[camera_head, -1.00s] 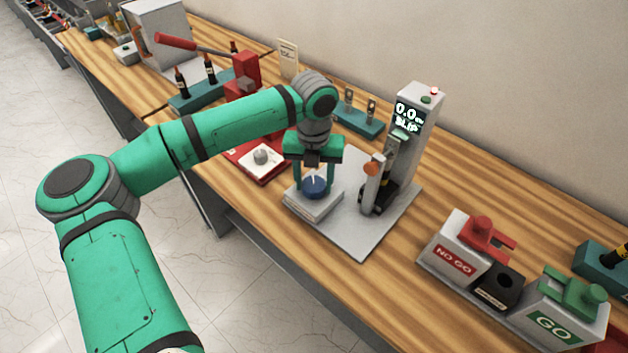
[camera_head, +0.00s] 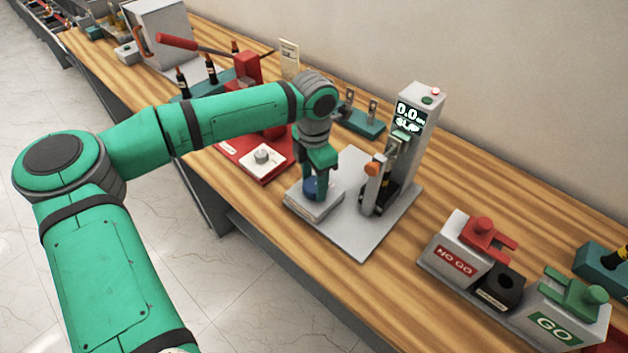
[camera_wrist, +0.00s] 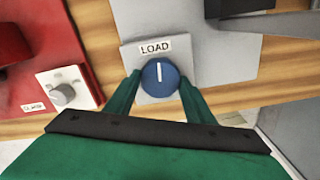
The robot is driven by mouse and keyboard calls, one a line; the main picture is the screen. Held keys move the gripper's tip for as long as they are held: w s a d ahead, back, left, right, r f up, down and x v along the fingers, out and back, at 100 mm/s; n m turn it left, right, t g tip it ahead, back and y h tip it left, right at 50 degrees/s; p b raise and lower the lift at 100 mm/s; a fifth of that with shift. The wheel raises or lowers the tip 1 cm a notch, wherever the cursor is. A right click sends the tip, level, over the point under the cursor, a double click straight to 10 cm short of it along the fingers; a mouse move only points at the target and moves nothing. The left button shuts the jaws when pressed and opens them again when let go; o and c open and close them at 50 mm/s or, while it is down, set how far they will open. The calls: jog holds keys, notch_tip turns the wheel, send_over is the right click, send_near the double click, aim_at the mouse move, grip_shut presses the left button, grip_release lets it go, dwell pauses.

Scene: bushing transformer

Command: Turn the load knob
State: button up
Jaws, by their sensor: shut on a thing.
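The load knob (camera_wrist: 160,76) is a round blue dial with a white line, on a light grey block under a "LOAD" label (camera_wrist: 154,49) in the wrist view. My gripper (camera_wrist: 160,84) has one green finger on each side of the knob and is shut on it. In the head view my gripper (camera_head: 318,188) reaches straight down over the block, and the knob (camera_head: 310,187) is partly hidden behind a finger. The white line points nearly straight up toward the label in the wrist view.
The grey tester (camera_head: 408,125) with a display reading 0.0 and an orange-tipped lever (camera_head: 374,175) stands just right of my gripper. NO GO (camera_head: 455,255) and GO (camera_head: 555,315) boxes stand farther right.

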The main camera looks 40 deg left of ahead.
aim_at(314, 184)
jog(key=shift+m, duration=2)
jog(key=o, duration=1.1)
jog(key=shift+c, duration=0.2)
jog(key=shift+r, duration=0.1)
notch_tip(314, 184, up, 11)
jog(key=shift+f, duration=0.2)
